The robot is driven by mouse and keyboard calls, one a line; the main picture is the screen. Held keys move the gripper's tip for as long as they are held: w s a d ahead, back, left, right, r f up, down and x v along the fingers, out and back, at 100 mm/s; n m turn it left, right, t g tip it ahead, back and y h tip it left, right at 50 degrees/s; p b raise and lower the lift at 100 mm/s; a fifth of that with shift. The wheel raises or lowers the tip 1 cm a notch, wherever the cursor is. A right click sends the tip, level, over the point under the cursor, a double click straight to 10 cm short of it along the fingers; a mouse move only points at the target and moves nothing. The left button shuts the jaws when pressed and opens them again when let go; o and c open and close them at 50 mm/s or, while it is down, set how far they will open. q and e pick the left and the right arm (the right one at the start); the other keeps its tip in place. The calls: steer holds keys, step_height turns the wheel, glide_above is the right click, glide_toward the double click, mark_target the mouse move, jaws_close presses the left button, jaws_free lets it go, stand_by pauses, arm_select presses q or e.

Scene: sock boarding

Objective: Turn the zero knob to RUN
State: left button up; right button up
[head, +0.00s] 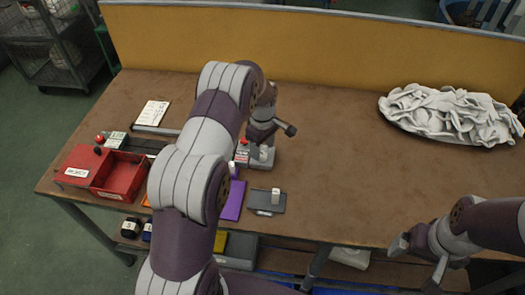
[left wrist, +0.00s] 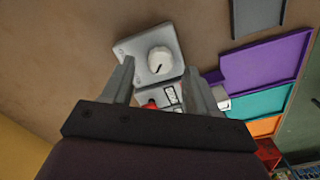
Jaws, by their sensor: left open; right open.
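The zero knob (left wrist: 160,60) is a round white knob with a dark pointer line, on a light grey plate (left wrist: 128,47) in the left wrist view. Its box (head: 262,155) stands mid-table in the head view, partly hidden by my left arm. My left gripper (head: 270,138) is above the box, open and empty. In the left wrist view its fingers (left wrist: 160,92) are spread, with the knob between their lines and beyond the tips, apart from them. The lettering around the knob is too small to read. My right gripper (head: 418,262) is open and empty at the table's front right.
A red button and a small display (left wrist: 172,95) are beside the knob plate. A purple tray (head: 232,201) and a grey tray (head: 262,209) lie in front of it. A red bin (head: 122,176) is at left, a pile of white socks (head: 450,114) at right. The table's middle right is clear.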

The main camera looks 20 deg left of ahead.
mark_target(263, 154)
arm_select(q)
step_height(263, 154, up, 10)
steer(key=shift+r, duration=0.15)
stand_by(0.4)
